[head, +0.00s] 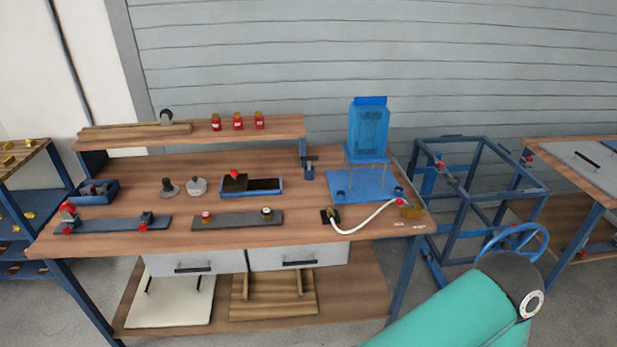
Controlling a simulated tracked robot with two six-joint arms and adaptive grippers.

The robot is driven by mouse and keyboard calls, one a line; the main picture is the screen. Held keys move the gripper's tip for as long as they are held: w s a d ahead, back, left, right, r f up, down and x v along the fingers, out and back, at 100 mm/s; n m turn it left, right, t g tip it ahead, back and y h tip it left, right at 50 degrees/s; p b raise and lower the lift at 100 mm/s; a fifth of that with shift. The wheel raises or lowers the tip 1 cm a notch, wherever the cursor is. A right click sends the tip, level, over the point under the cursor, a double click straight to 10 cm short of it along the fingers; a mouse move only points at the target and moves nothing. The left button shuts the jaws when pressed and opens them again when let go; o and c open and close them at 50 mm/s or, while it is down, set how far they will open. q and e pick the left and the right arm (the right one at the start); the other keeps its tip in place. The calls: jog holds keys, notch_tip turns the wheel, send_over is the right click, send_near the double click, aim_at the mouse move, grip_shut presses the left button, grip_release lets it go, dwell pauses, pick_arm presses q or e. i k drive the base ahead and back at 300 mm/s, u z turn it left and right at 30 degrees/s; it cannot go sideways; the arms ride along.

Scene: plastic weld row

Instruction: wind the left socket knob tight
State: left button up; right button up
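A dark grey strip (236,221) lies near the front edge of the workbench. It carries a small red-topped knob (206,216) at its left end and a dark knob with a pale band (266,213) at its right end. To its left, a blue strip (112,225) bears a dark clamp with red parts (68,210) at its left end and another dark fitting with red (146,220) at its right. No label shows which is the left socket knob, and the knobs are too small to tell how tight they are. Neither of my grippers is in view.
On the workbench (290,165) stand a blue open box (97,192), a blue tray (251,187), a blue stand with a clear blue tank (369,130) and a white hose (368,220). A raised shelf (285,124) holds three red jars. A blue frame (480,190) stands right.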

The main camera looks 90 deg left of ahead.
aim_at(67, 230)
jog(key=z, duration=1.3)
jog(key=i, duration=0.1)
jog(key=u, duration=2.3)
jog(key=i, duration=0.2)
jog(key=u, duration=2.25)
jog(key=i, duration=0.35)
jog(key=u, duration=1.5)
jog(key=k, duration=0.65)
jog(key=u, duration=0.55)
jog(key=i, duration=1.7)
jog(key=z, duration=0.5)
